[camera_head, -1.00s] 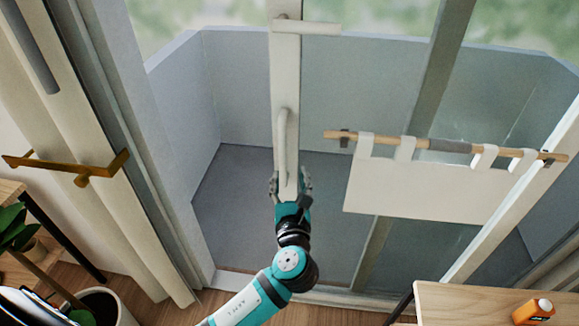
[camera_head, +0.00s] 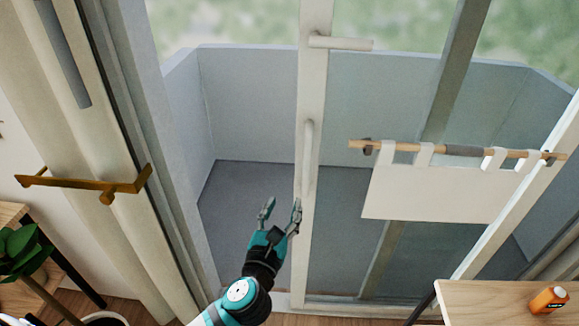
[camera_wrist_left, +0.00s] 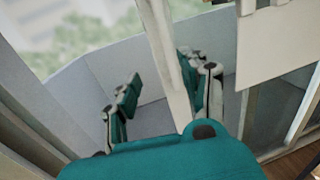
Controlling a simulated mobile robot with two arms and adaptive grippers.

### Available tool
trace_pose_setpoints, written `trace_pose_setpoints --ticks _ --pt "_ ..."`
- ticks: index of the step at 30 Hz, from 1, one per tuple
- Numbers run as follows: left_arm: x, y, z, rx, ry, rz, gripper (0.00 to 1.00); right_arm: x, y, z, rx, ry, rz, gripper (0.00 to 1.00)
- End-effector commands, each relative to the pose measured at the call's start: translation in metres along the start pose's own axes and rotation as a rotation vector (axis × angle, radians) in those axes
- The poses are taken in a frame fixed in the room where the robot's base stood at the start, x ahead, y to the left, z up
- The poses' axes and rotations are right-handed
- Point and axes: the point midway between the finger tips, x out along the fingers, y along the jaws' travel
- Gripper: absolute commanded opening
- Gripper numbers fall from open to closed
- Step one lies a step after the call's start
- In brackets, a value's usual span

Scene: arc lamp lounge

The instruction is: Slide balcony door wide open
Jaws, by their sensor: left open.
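The balcony door is a glass panel in a pale frame, and its left upright (camera_head: 310,100) stands in the middle of the head view. A wide gap opens to the left of this upright, with the grey balcony floor beyond. A vertical pale handle (camera_head: 308,158) is on the upright, with a horizontal lever (camera_head: 340,43) above it. My left gripper (camera_head: 281,207) is open and empty, below and left of the handle. In the left wrist view its fingers (camera_wrist_left: 160,95) are spread, with the upright (camera_wrist_left: 168,60) behind and between them. My right gripper is not in view.
A white cloth (camera_head: 425,194) hangs from a wooden rod (camera_head: 458,150) across the right of the door. A wooden table (camera_head: 480,297) with an orange bottle (camera_head: 548,299) stands at lower right. A curtain (camera_head: 100,215) with a brass holdback (camera_head: 90,184) and a plant (camera_head: 22,250) are at left.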

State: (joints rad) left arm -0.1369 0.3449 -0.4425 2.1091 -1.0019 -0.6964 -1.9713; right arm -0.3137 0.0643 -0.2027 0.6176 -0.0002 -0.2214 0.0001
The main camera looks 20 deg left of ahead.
Motion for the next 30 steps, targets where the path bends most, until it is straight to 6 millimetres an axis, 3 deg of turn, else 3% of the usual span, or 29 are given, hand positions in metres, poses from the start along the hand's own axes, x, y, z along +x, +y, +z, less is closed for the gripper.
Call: trace_pose_setpoints --ticks 3,5,12,14,24,30 --pt "0.009 -0.001 0.002 -0.002 -0.003 -0.01 0.45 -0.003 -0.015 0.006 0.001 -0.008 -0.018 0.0" --pt "0.018 -0.001 0.003 -0.002 -0.003 -0.008 0.45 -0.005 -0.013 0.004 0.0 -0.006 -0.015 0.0" --pt "0.068 -0.001 0.004 -0.002 -0.003 -0.005 0.45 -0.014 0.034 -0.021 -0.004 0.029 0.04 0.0" --pt "0.082 -0.001 0.003 -0.002 -0.003 -0.004 0.45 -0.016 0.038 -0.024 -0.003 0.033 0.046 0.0" --pt "0.149 -0.002 0.002 -0.002 -0.002 -0.005 0.45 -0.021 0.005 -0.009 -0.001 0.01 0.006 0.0" --pt "0.169 -0.002 0.001 -0.003 -0.002 -0.006 0.45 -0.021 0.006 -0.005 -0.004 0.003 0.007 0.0"
